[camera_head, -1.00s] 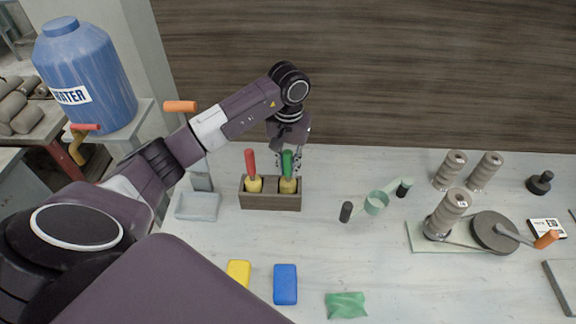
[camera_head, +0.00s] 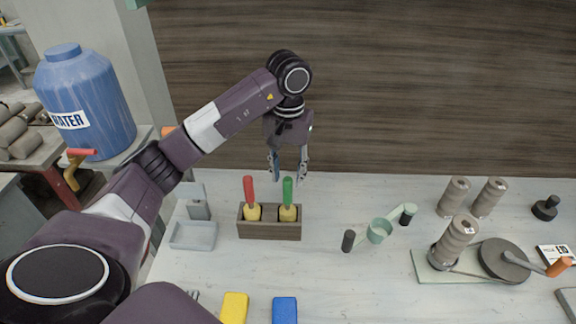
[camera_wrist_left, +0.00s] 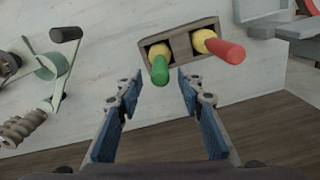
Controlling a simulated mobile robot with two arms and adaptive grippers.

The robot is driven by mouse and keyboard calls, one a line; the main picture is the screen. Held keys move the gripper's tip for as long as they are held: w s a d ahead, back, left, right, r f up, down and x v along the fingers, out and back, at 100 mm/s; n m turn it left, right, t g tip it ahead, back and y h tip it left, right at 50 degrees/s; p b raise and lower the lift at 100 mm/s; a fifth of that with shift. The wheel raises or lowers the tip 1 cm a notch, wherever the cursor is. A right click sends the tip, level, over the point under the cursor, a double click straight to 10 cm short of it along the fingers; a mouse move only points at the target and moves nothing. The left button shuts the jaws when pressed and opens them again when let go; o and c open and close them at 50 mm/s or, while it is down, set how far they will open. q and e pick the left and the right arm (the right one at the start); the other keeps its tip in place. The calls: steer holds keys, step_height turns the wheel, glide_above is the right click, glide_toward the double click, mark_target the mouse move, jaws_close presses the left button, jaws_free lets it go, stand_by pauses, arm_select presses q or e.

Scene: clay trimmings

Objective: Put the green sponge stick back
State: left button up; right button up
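The green sponge stick (camera_head: 287,193) stands upright in the right compartment of a dark wooden holder (camera_head: 270,231), its yellow sponge end down in the slot. The red sponge stick (camera_head: 249,190) stands in the left compartment. My left gripper (camera_head: 288,178) is open and empty, raised just behind and above the green handle, apart from it. In the left wrist view the green stick (camera_wrist_left: 160,70) lies ahead of the two spread blue fingers (camera_wrist_left: 160,92), with nothing between them. The right gripper is not in view.
A grey tray (camera_head: 192,236) sits left of the holder. A yellow block (camera_head: 234,308) and a blue block (camera_head: 285,310) lie at the front.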

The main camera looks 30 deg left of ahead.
arm_select(q)
steer(key=shift+r, duration=2.35)
